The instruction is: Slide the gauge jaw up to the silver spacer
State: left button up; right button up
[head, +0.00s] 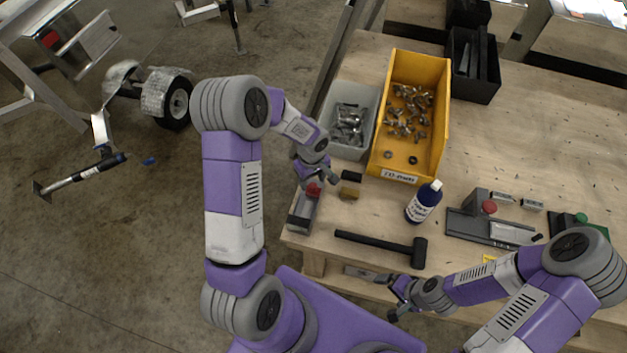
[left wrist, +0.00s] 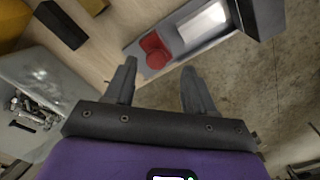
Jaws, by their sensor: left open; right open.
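A narrow grey gauge (head: 301,222) lies at the table's left edge. A red knob (head: 313,189), probably on its jaw, is at its far end and also shows in the left wrist view (left wrist: 154,47). A bright silver block, apparently the spacer (left wrist: 203,22), sits in the gauge channel beside the red knob; a gap between them cannot be judged. My left gripper (head: 320,184) is open just above the knob; in the left wrist view its spread fingers (left wrist: 160,72) point toward the knob with nothing between them. My right gripper (head: 388,298) is open and empty near the table's front edge.
A grey bin (head: 327,112) and a yellow bin (head: 443,120) of metal parts stand behind. Another red-knobbed fixture (head: 465,226) is farther right.

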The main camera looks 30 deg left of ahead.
aim_at(313, 185)
pick_arm(q)
jog(key=f, duration=0.3)
jog(key=shift+w+f, duration=0.1)
jog(key=shift+w, duration=0.15)
jog(key=shift+s, duration=0.1)
grip_shut()
